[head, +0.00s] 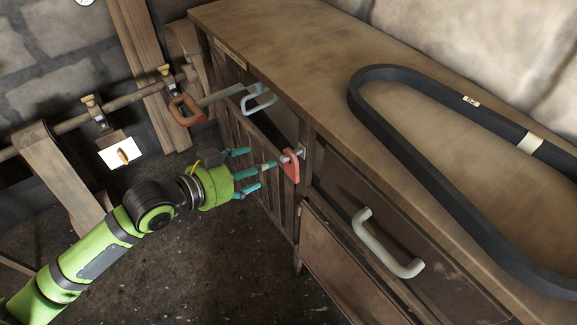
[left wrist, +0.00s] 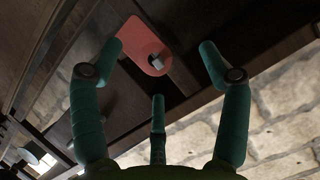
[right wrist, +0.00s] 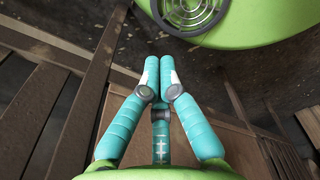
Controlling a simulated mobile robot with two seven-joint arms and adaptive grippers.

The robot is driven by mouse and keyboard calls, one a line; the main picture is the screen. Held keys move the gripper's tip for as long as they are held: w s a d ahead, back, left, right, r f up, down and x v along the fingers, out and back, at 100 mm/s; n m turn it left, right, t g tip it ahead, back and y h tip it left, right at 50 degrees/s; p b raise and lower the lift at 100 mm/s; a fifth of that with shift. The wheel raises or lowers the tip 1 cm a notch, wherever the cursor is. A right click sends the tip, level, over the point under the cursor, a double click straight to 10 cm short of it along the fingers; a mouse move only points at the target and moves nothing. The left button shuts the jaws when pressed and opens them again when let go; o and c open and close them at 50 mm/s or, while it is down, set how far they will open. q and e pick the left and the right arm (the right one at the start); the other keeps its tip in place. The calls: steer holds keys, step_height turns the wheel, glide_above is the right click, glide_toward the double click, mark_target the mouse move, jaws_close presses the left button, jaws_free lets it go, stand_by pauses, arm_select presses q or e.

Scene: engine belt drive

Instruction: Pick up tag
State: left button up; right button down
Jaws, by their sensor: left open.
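A red tag (head: 291,165) hangs upright at a small metal latch (head: 298,152) on the front of the wooden workbench. It shows as a flat red plate with a rounded end in the left wrist view (left wrist: 145,42). My left gripper (head: 262,168) is open, its teal fingers pointing at the tag from the left. In the left wrist view the tag lies beyond and between the fingertips, nearer the left finger; I cannot tell whether they touch. My right gripper (right wrist: 160,68) has its fingertips together with nothing visible between them. It is outside the head view.
A black belt (head: 385,75) lies on the bench top (head: 300,45). A drawer with a pale handle (head: 385,245) is right of the tag. Floor below is clear.

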mark_target(282, 160)
arm_select(q)
steer(key=shift+m, duration=0.5)
steer(key=d, duration=0.2)
steer(key=w+d+p, duration=0.1)
steer(key=d, duration=0.1)
steer(key=w+d+p, duration=0.1)
steer(key=d, duration=0.1)
steer(key=shift+w, duration=0.15)
steer(key=shift+w+d+f, duration=0.2)
steer(key=c, duration=1.2)
steer(key=shift+s, duration=0.1)
steer(key=shift+f, duration=0.1)
